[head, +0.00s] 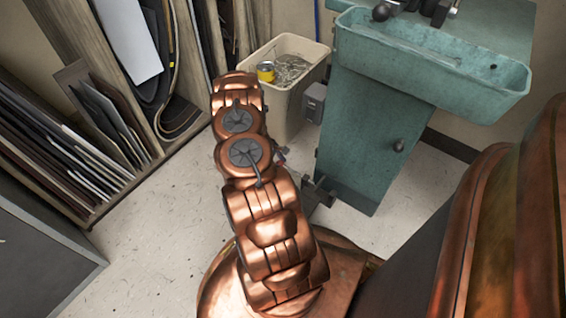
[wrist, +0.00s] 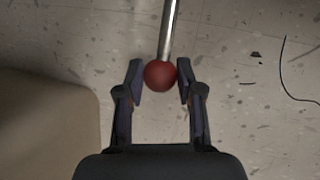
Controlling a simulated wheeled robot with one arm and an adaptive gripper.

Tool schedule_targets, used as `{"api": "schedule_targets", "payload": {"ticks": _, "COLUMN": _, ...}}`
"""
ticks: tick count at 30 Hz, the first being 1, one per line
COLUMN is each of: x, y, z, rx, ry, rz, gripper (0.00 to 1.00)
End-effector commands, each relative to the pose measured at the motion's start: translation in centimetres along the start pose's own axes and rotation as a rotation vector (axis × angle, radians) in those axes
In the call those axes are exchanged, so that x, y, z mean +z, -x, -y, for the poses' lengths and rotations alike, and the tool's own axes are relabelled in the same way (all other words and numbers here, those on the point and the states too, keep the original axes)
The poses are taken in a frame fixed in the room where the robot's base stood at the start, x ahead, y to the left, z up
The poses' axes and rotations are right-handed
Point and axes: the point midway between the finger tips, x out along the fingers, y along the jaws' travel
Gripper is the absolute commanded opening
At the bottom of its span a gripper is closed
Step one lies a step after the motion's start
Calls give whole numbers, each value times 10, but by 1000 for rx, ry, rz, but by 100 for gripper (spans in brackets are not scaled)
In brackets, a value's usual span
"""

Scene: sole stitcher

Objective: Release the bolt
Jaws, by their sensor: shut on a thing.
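In the wrist view a red ball knob (wrist: 160,75) sits on the end of a shiny metal rod (wrist: 169,30), which runs up out of the picture. My gripper (wrist: 160,82) has one finger on each side of the knob and is shut on it. The teal machine cabinet (head: 360,130) stands at the right in the head view. A small dark bracket (head: 318,192) shows at its lower left edge. I cannot tell where the rod joins the machine.
A beige bin (head: 291,112) with a yellow can (head: 265,72) stands left of the cabinet. A grey box (head: 314,102) is on the cabinet's side. Shelves of sheet material (head: 60,160) line the left.

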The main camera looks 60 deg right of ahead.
Motion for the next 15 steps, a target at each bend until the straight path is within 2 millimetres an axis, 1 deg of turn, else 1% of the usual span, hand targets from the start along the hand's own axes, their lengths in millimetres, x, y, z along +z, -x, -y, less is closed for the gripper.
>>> {"api": "schedule_targets", "payload": {"ticks": 1, "x": -5, "y": 2, "z": -2, "rx": 7, "ry": 2, "rz": -10, "gripper": 0}}
{"api": "schedule_targets", "payload": {"ticks": 6, "x": -6, "y": 3, "z": -2, "rx": 9, "ry": 3, "rz": -13, "gripper": 0}}
{"api": "schedule_targets", "payload": {"ticks": 7, "x": -6, "y": 3, "z": -2, "rx": 9, "ry": 3, "rz": -14, "gripper": 39}}
{"api": "schedule_targets", "payload": {"ticks": 13, "x": -4, "y": 2, "z": -2, "rx": 6, "ry": 0, "rz": -11, "gripper": 60}}
{"api": "schedule_targets", "payload": {"ticks": 15, "x": -4, "y": 2, "z": -2, "rx": 6, "ry": 0, "rz": -10, "gripper": 61}}
